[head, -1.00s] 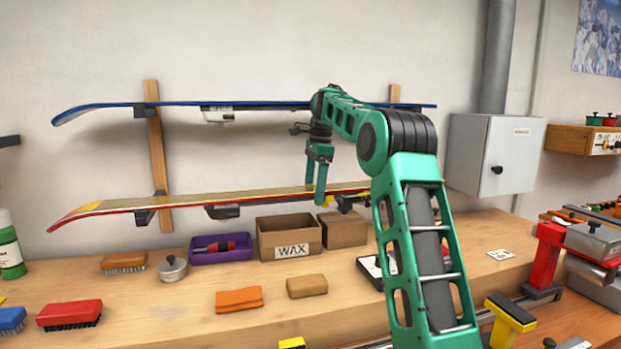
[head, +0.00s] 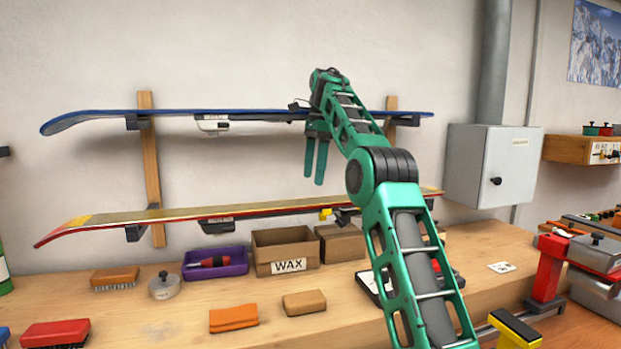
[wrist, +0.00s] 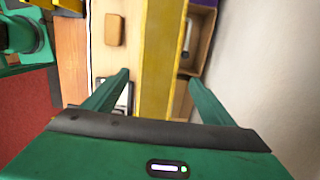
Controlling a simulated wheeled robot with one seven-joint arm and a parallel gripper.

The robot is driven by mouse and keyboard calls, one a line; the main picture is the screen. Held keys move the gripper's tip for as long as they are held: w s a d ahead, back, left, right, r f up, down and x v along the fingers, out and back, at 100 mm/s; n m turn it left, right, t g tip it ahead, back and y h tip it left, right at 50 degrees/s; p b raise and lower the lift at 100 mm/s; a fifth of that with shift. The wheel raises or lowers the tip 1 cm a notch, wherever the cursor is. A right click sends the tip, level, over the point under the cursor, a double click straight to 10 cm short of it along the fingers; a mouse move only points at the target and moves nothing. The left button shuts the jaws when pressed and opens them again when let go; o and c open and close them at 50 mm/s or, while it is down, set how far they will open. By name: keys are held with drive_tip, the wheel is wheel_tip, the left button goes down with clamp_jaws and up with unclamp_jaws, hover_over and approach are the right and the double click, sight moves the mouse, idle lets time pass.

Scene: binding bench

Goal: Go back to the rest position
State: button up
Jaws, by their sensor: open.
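My gripper (head: 315,162) is open and empty in the head view. Its two green fingers point down, above the yellow and red ski (head: 270,207) and in front of the wall. In the wrist view the fingers of my gripper (wrist: 160,92) are spread wide, and the yellow ski (wrist: 160,50) runs between them, further off. The blue ski (head: 200,114) lies on the upper rack holders, and its right part passes behind my gripper and wrist.
A grey wall cabinet (head: 492,165) hangs right. Vise parts (head: 550,265) stand at the bench's right end.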

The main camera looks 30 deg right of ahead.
drive_tip(key=shift+d+r, duration=0.1)
drive_tip(key=shift+s+a+r+n, duration=0.1)
drive_tip(key=shift+s+a+n, duration=0.15)
drive_tip(key=shift+s, duration=0.25)
drive_tip(key=s+d+f+n+h, duration=0.1)
drive_tip(key=s+f+n, duration=0.3)
drive_tip(key=s, duration=0.7)
drive_tip(key=s+f+n, duration=0.3)
drive_tip(key=s+f, duration=0.2)
drive_tip(key=s, duration=0.7)
drive_tip(key=s+a+f+n, duration=0.2)
drive_tip(key=s+f+n, duration=0.1)
drive_tip(key=s+f, duration=0.6)
drive_tip(key=s+a+f+n, duration=0.2)
drive_tip(key=s+f, duration=0.7)
drive_tip(key=s, duration=0.7)
drive_tip(key=shift+f+n, duration=0.4)
drive_tip(key=shift+n, duration=0.25)
drive_tip(key=shift+w+f, duration=0.2)
drive_tip(key=shift+w, duration=0.35)
